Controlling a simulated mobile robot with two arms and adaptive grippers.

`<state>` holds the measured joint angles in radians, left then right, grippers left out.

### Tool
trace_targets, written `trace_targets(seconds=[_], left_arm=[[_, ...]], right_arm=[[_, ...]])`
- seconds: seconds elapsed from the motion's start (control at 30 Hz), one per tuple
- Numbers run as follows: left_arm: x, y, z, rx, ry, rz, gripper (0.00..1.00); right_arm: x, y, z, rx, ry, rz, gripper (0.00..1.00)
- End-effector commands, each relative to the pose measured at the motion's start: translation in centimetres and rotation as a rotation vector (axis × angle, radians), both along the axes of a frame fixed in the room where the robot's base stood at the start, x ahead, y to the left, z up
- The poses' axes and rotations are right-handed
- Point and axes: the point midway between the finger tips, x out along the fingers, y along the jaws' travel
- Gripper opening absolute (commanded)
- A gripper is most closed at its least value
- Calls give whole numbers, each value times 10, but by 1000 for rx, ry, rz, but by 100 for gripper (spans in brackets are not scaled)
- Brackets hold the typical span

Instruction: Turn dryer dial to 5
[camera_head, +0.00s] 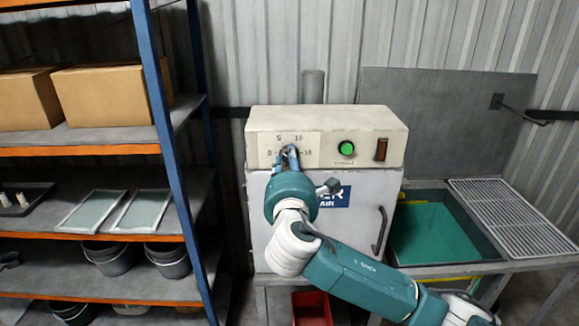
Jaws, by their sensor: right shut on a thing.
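The dryer (260,222) is a pale cabinet with a cream control box (325,118) on top, in the middle of the head view. The dial (287,153) is at the left of the control panel, with printed marks around it, among them 5 and 10. My right gripper (287,152) is at the dial, its blue fingers shut on it. The fingers hide most of the dial, so I cannot tell where it points. A lit green button (346,148) and a dark brown switch (380,149) are to the right on the panel. My left gripper is not in view.
A shelf rack (158,100) with cardboard boxes (97,95), framed screens (145,211) and dark buckets (107,257) stands at left. A sink (435,232) and white wire rack (517,212) are at right. A red bin (312,308) sits below the dryer.

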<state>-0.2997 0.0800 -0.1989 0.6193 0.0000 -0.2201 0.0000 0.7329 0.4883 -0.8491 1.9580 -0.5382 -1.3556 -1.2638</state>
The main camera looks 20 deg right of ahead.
Motion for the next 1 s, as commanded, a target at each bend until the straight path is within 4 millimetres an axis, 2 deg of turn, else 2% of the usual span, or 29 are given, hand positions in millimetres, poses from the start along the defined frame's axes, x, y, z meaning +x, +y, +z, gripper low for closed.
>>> trace_targets(seconds=[0.03, 0.4, 1.0], left_arm=[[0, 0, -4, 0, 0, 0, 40], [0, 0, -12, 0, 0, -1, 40], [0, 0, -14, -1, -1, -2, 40]], right_arm=[[-1, 3, -9, 41, 3, 5, 2], [0, 4, -8, 240, -53, 6, 2], [0, 4, -7, 293, -69, 5, 2]])
